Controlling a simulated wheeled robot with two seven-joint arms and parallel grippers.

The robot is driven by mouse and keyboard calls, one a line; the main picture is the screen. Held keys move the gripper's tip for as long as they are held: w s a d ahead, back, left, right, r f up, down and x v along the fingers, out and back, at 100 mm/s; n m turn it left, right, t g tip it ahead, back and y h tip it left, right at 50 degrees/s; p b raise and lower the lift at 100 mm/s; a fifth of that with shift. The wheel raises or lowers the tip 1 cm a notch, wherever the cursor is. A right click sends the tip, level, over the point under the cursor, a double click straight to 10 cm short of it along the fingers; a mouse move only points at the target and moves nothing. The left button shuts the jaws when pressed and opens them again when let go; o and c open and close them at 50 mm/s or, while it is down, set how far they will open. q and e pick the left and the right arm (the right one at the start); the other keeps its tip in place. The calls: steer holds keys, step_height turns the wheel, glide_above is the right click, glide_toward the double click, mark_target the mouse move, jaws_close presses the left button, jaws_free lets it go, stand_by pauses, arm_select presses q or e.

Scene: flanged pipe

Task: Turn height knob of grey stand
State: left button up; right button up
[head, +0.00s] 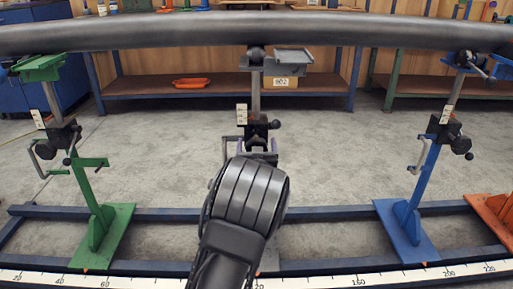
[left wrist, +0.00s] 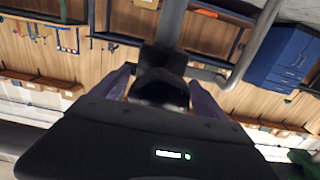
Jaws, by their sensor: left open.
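The grey stand (head: 255,100) is in the middle of the head view under the long pipe, its lower part hidden behind my arm. A dark clamp block with a black knob (head: 257,143) sits on its post. My left gripper (head: 257,148) reaches up to this knob, its purplish fingers just showing on either side. In the left wrist view, the black knob (left wrist: 160,92) lies between the two open fingers of the gripper (left wrist: 162,84), with the post behind it. Whether the fingers touch it, I cannot tell. The right gripper is not in view.
The dark pipe (head: 180,32) spans the view above. A green stand (head: 100,215) is at left and a blue stand (head: 415,195) at right. The grey stand's crank handle (left wrist: 255,45) curves close beside the gripper. Blue rails (head: 320,213) and a ruler strip (head: 60,280) run below.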

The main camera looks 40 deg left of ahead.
arm_select(q)
steer(key=shift+c, duration=0.3)
steer(key=c, duration=1.3)
steer(key=shift+p, duration=0.3)
